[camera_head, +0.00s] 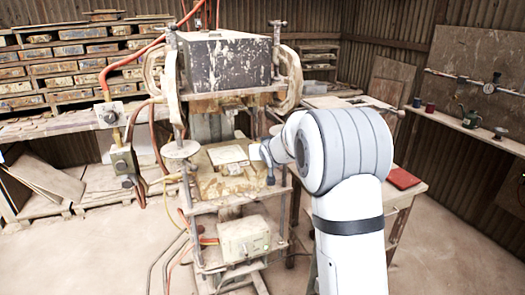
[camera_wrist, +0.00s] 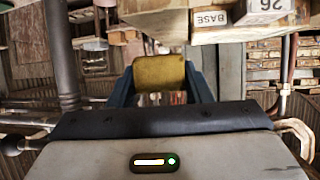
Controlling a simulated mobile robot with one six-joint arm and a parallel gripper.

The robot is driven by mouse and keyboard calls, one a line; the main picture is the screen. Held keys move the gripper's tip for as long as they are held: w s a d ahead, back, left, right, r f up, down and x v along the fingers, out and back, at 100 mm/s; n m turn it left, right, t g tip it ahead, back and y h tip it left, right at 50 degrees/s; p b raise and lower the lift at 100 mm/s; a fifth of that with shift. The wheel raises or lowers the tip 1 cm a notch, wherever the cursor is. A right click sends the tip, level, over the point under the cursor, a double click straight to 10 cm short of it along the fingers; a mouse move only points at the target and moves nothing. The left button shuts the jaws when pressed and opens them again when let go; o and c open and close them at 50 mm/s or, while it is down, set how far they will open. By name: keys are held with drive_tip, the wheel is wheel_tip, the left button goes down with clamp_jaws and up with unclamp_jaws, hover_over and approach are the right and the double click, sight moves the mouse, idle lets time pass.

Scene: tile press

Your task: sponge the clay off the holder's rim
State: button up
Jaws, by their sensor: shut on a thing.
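My gripper (camera_wrist: 161,84) is shut on a yellow-brown sponge (camera_wrist: 160,73), which sits between its two blue fingers in the wrist view. In the head view my gripper (camera_head: 262,153) is at the right side of the press's lower bed, close to a pale square holder (camera_head: 228,155) on a clay-stained block (camera_head: 222,186). I cannot tell whether the sponge touches the holder. Clay on the rim is too small to make out. In the wrist view, a wooden block (camera_wrist: 170,22) with a "BASE" label (camera_wrist: 209,18) is at the top, beyond the sponge.
The press's heavy upper block (camera_head: 225,62) hangs above the bed between posts. Red hoses (camera_head: 135,60) and valves stand at its left. A control box (camera_head: 243,238) sits on the lower shelf. A side table with a red book (camera_head: 403,178) stands right. The floor at right is clear.

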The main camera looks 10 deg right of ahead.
drive_tip(key=s+d, duration=0.3)
drive_tip(key=s, duration=1.3)
drive_tip(key=shift+s+d, duration=0.15)
drive_tip(key=shift+s, duration=0.05)
drive_tip(key=a+f+b, duration=0.3)
drive_tip(key=f, duration=2.5)
drive_tip(key=shift+w+f, duration=0.15)
drive_tip(key=shift+a, duration=0.1)
